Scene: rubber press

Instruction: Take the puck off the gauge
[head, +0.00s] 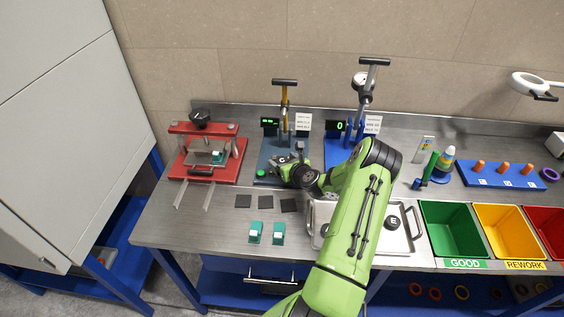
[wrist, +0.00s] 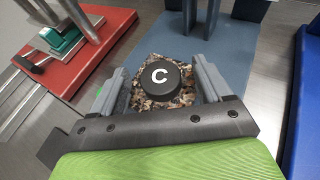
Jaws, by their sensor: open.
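The black puck (wrist: 160,80) with a white letter C on top sits on a speckled brown stone-like plate (wrist: 152,108) in the wrist view. The plate is on the blue-grey base (wrist: 232,40) of the gauge (head: 285,105), the one with the yellow post in the head view. My gripper (wrist: 160,85) is open, with one grey finger on each side of the puck and plate. A gap shows between each finger and the puck. In the head view my gripper (head: 287,162) is low over the gauge base and hides the puck.
A red press (head: 240,160) stands left of the gauge, and a second gauge with a blue base (head: 338,152) stands close on the right. Dark square pieces (head: 265,201) and green-and-white items (head: 256,232) lie in front. Sorting bins (head: 465,202) are further right.

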